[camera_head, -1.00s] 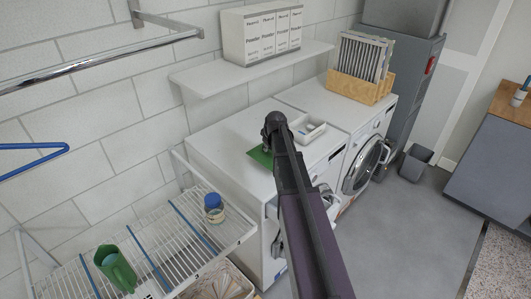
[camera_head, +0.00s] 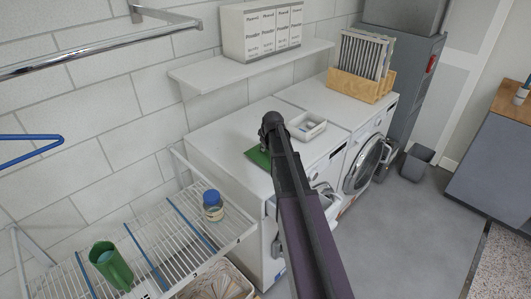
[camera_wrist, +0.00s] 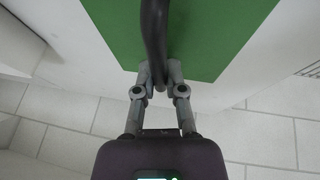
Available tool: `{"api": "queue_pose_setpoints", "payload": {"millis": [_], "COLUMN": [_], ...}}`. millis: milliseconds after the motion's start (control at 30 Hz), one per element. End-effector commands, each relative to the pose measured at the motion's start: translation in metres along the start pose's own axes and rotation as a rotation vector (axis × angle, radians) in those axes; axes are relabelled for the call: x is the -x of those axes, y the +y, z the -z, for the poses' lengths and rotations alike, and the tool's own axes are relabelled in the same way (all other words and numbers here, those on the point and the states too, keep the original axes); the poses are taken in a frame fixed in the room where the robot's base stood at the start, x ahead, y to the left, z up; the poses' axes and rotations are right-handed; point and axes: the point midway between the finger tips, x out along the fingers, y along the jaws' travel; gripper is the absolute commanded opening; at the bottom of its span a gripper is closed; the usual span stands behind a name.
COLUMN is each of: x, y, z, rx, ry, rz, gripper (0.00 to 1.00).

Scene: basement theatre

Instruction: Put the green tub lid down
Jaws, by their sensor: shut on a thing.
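The green tub lid (camera_head: 258,158) is a flat green sheet at the top of the left white machine (camera_head: 221,150), largely hidden behind my arm in the head view. In the wrist view the lid (camera_wrist: 215,35) fills the upper middle, with a dark curved handle (camera_wrist: 153,30) across it. My gripper (camera_wrist: 159,80) is shut on that handle. The lid looks level and close to the machine top, but I cannot tell whether it touches.
A white tray (camera_head: 318,130) stands on the machine top, right of my arm. A wooden rack (camera_head: 354,86) is farther back. A shelf (camera_head: 218,77) with boxes (camera_head: 262,32) hangs above. A drying rack (camera_head: 235,229) holds a green jug (camera_head: 112,267) and a blue-capped jar (camera_head: 212,206).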

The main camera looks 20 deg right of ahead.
Motion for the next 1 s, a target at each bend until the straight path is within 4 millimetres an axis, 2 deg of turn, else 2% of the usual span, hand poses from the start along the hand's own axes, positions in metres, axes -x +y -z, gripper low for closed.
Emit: {"api": "queue_pose_setpoints", "payload": {"millis": [100,667,700,800,1000], "x": [-0.0077,-0.0116,-0.0106,-0.0104,-0.0104], "y": [-0.0016,-0.0025,-0.0024,-0.0023,-0.0024], "z": [-0.0032,-0.0047,-0.0043,-0.0042,-0.0041], "rx": [0.0,0.0,0.0,0.0,0.0], "ry": [0.0,0.0,0.0,0.0,0.0], "rz": [0.0,0.0,0.0,0.0,0.0], "gripper": [0.0,0.0,0.23,0.49,0.49]}}
